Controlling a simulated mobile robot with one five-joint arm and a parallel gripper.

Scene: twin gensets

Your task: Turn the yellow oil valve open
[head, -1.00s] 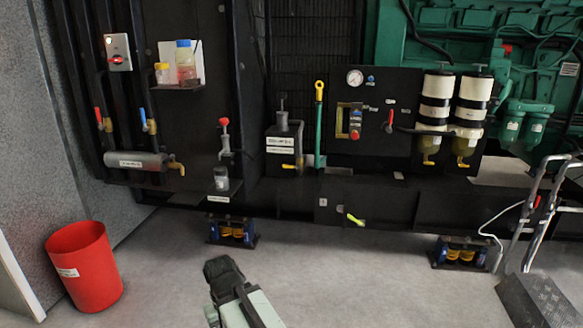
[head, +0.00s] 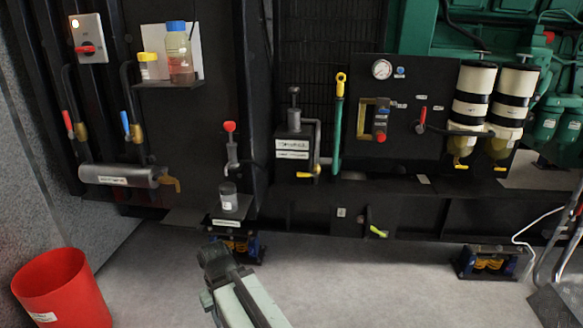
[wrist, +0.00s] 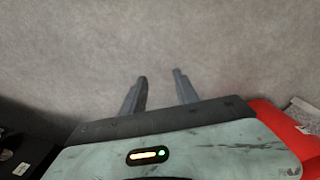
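A yellow-green lever (head: 378,231) sits low on the black base rail, right of centre in the head view. A second small yellow handle (head: 310,172) is on the pipe beside a black labelled box. I cannot tell for sure which one is the oil valve. My gripper (wrist: 160,74) is open and empty in the wrist view, its two grey fingers apart over bare floor. In the head view my arm reaches up from the bottom, left of and below both yellow handles, apart from them. The fingertips are hard to make out there.
A red bin (head: 62,290) stands on the floor at left. A red lever (head: 421,119) and a gauge (head: 382,69) are on the black panel. A jar (head: 229,196) stands on a low shelf. A spring mount (head: 488,262) is at right. The floor between is clear.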

